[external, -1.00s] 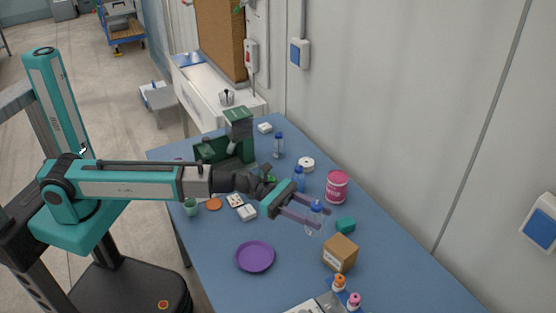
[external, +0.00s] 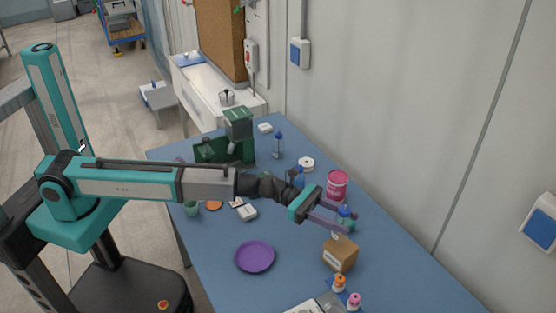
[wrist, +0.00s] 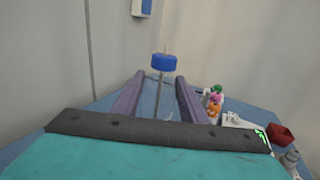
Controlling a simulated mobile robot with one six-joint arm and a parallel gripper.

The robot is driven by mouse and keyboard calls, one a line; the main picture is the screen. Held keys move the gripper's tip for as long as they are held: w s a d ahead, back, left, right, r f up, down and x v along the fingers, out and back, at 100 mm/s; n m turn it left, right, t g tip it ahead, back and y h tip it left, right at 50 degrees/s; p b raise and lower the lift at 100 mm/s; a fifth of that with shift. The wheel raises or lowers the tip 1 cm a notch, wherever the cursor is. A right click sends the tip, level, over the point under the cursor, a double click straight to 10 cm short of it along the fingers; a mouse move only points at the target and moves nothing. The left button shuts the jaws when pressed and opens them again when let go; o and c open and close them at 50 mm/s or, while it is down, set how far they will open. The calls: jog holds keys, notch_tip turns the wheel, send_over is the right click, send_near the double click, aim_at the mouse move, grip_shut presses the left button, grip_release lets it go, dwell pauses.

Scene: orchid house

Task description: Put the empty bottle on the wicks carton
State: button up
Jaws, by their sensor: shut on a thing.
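My gripper (external: 346,222) is shut on the empty bottle (external: 344,213), a clear bottle with a blue cap. In the wrist view the bottle (wrist: 162,88) stands roughly upright between the two purple fingers, its cap above them. The wicks carton (external: 340,255) is a small brown box with a white label, on the blue table. In the external view the bottle's lower end overlaps the carton's top far edge; I cannot tell whether they touch. The fingers hide part of the bottle, and the carton is not visible in the wrist view.
A pink tin (external: 337,184) stands behind the gripper. A purple plate (external: 255,256) lies to the left. Another blue-capped bottle (external: 278,146) stands farther back. The table right of the carton is clear.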

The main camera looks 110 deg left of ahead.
jog(key=shift+w, duration=0.1)
jog(key=shift+w+a+f, duration=0.1)
jog(key=shift+w+f, duration=0.05)
jog(key=shift+w, duration=0.25)
jog(key=shift+f+p, duration=0.4)
jog(key=shift+f, duration=1.25)
jog(key=shift+f, duration=0.2)
jog(key=o, duration=1)
jog(key=shift+r, duration=0.2)
jog(key=shift+b+v, duration=1.15)
jog(key=shift+v, duration=4.95)
